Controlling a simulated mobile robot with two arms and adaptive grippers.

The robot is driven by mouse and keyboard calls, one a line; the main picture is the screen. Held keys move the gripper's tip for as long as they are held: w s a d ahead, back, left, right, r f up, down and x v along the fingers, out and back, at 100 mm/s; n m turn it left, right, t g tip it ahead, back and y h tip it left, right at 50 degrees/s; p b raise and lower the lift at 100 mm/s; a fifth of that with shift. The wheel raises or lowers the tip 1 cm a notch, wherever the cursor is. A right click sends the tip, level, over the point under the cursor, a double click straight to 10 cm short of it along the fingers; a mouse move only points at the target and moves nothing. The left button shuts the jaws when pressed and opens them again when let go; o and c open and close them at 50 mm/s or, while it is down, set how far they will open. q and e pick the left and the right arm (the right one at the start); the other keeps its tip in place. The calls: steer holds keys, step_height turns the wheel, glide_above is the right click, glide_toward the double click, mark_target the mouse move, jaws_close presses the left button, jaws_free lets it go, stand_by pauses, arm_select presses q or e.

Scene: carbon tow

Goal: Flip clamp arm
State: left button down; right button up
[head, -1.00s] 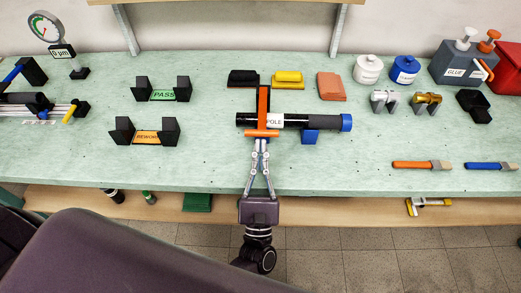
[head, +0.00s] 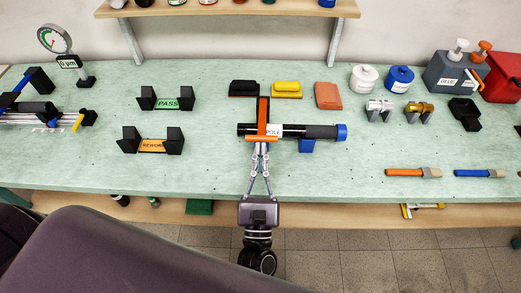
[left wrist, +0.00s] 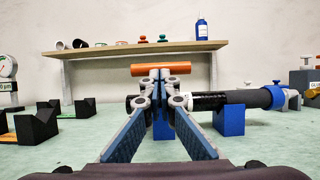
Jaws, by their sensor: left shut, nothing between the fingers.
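The black pole (head: 300,131), with a white label and a blue end cap, lies across the workbench. It also shows in the left wrist view (left wrist: 230,98). The clamp arm (head: 263,113) is an orange bar standing across the pole, with an orange crossbar handle (head: 275,138) at its near end. In the left wrist view the handle (left wrist: 165,70) lies level just above my fingertips. My left gripper (head: 260,147) is shut and empty, its tips close below the handle. Whether they touch it I cannot tell. My right gripper is not in view.
A blue block (head: 307,147) sits under the pole. The PASS (head: 167,104) and REWORK (head: 152,146) stands are to the left. Black, yellow and red-brown blocks lie behind the pole. A gauge (head: 54,40) stands far left, glue box (head: 452,75) far right. The bench front is mostly clear.

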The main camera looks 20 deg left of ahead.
arm_select(q)
steer(key=w+a+r+p, duration=0.1)
steer(key=w+r+p, duration=0.1)
steer(key=w+r, duration=0.3)
steer(key=w+a+r+g+p, duration=0.1)
steer(key=w+a+r+p, duration=0.1)
steer(key=w+r, duration=0.4)
steer(key=shift+r+p, duration=0.8)
steer(key=shift+r, duration=2)
